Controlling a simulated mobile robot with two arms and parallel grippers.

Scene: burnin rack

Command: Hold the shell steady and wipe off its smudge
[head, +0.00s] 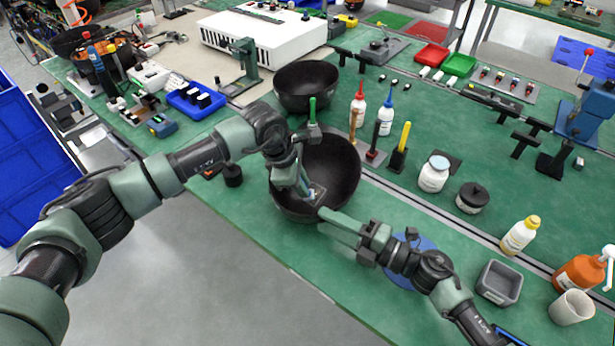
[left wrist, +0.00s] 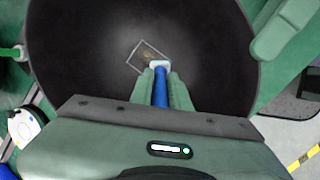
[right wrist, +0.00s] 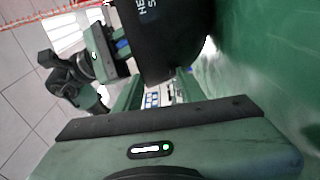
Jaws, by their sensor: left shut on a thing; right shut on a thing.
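The shell (head: 338,165) is a large black bowl at the table's front edge, its inside facing up. Inside it a thin rectangular outline surrounds a faint brownish smudge (left wrist: 150,52). My left gripper (head: 306,186) reaches into the shell and is shut on a blue-handled tool with a white head (left wrist: 160,66). The white head lies at the outline's lower right corner; whether it touches the surface I cannot tell. My right gripper (head: 324,214) is shut on the shell's near rim. The shell's lettered outer wall (right wrist: 165,35) fills the right wrist view's upper middle.
A second black bowl (head: 305,86) stands just behind the shell. Red-capped (head: 357,105) and blue-capped bottles (head: 385,112), upright tools and a white jar (head: 434,172) stand to the right. A blue disc (head: 412,252) lies beneath my right arm. A grey bin (head: 499,283) sits farther right.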

